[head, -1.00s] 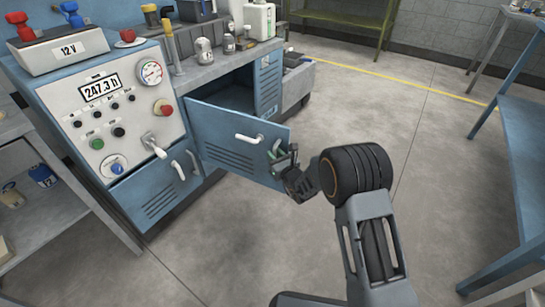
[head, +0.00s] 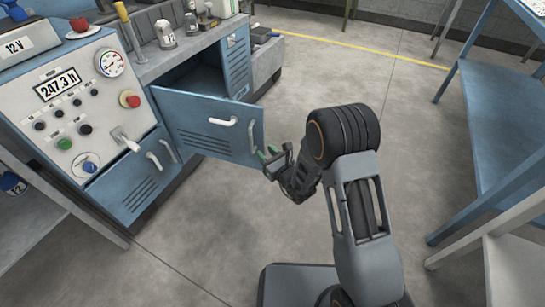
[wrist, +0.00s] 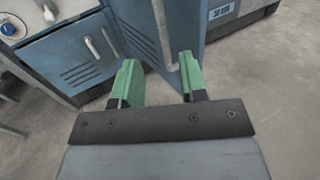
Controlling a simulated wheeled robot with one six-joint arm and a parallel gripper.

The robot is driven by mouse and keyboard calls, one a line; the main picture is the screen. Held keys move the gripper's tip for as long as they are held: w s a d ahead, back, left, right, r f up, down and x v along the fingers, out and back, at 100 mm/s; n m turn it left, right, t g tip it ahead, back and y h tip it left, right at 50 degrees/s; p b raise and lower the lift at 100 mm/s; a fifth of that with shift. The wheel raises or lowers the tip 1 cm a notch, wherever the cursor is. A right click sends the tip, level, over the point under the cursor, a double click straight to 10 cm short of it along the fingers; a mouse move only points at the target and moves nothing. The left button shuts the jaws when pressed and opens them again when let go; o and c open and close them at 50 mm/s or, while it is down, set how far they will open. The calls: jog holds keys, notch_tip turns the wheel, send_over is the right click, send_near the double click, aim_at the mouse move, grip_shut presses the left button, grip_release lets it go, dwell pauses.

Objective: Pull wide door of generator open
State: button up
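The wide blue door (head: 190,125) of the generator stands partly open, swung out toward me, with the dark compartment (head: 205,75) visible behind it. My gripper (head: 267,154) is just right of that edge, by the lower end of the upright handle. In the wrist view, its green fingertips (wrist: 158,72) are apart. The upright handle (wrist: 161,35) appears between and beyond them. Contact with the door cannot be told.
The control panel (head: 85,110) and a closed narrower door (head: 132,180) are left of the wide door. Bottles and tools stand on the generator top. A blue table (head: 475,110) stands to the right. The grey floor (head: 330,75) between is clear.

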jog(key=shift+v, duration=1.8)
